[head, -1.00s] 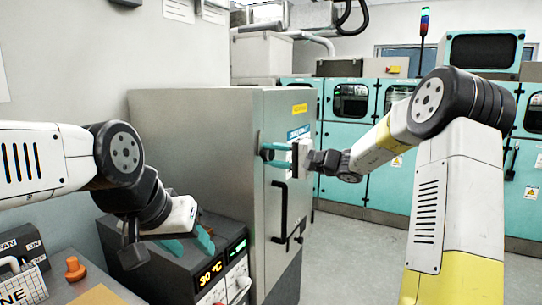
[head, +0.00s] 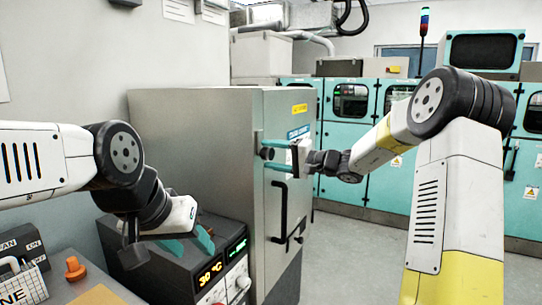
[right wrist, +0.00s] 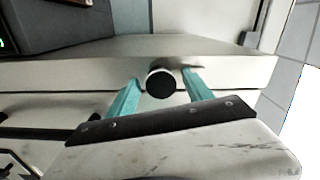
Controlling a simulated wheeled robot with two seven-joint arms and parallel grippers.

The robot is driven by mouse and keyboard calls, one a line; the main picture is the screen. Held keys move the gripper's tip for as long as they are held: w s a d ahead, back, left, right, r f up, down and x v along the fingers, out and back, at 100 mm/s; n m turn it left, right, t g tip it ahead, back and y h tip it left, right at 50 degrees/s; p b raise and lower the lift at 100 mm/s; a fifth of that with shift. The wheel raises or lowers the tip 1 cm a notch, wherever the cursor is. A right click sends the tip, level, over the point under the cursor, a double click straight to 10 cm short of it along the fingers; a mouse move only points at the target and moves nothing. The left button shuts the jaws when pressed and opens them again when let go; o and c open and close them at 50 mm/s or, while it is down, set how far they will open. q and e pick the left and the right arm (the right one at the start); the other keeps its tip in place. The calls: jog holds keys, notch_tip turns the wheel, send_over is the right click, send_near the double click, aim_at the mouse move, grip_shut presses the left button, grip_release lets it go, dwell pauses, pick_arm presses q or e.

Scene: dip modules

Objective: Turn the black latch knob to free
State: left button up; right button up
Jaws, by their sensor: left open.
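The black latch knob (head: 267,153) is on the front face of the tall grey cabinet (head: 190,140), near its upper door edge. In the right wrist view the round black knob (right wrist: 160,84) sits between the two teal fingers, with clear gaps on both sides. My right gripper (head: 268,154) is open around the knob and not shut on it. It also shows in the right wrist view (right wrist: 160,84). My left gripper (head: 190,242) is open and empty, low above the black controller box. The turn angle of the knob is hard to tell.
A black door handle (head: 282,210) is below the knob on the cabinet. The black controller box (head: 185,270) with lit displays stands at the cabinet's left. An orange knob (head: 75,268) is at lower left. Teal machines (head: 385,180) line the back; open floor lies between.

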jog(key=v, duration=0.7)
jog(key=shift+s+d, duration=0.2)
jog(key=shift+d, duration=0.15)
jog(key=shift+r, duration=0.1)
jog(key=s+a+f+n+g+h, duration=0.1)
jog(key=s+a+n+g+h, duration=0.15)
jog(key=s, duration=0.65)
jog(key=s+a+f+n+g+h, duration=0.1)
jog(key=s+a+f+g+h, duration=0.15)
jog(key=s, duration=0.65)
jog(key=s+d+f+t+h, duration=0.2)
jog(key=s+d+f+h, duration=0.1)
jog(key=s+d+h, duration=0.5)
jog(key=s+d, duration=0.3)
jog(key=s, duration=0.3)
jog(key=shift+s+d+h, duration=0.3)
jog(key=shift+s, duration=0.1)
